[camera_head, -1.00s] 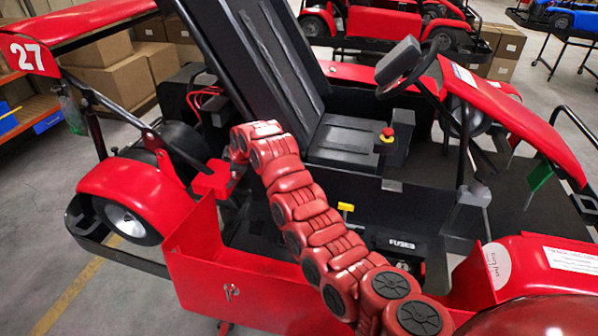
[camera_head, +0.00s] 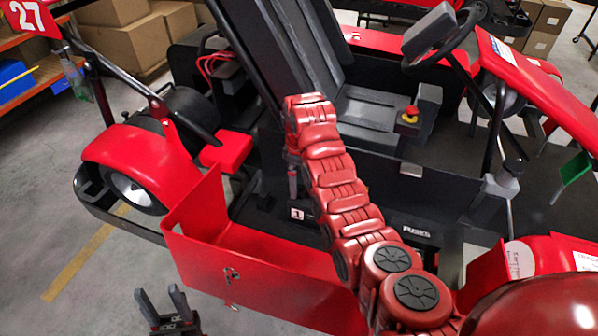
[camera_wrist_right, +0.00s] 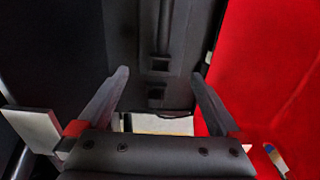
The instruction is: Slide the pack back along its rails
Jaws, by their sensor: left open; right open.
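The kart's open side bay shows in the head view, with its red side panel (camera_head: 245,265) folded outward. Inside are dark parts, one with a small white label "1" (camera_head: 297,213). I cannot clearly tell the pack and its rails from the rest of the bay, since my right arm covers part of it. My right gripper (camera_wrist_right: 160,85) is open in the right wrist view, over a dark slotted surface (camera_wrist_right: 165,45), with nothing seen between its fingers. My left gripper (camera_head: 163,303) is open and empty, low outside the panel at the bottom left.
A fuse box (camera_head: 418,232) sits right of my right arm. The seat (camera_head: 365,118) and a red-and-yellow button (camera_head: 409,114) lie behind the bay. A rear wheel (camera_head: 132,192) stands at left.

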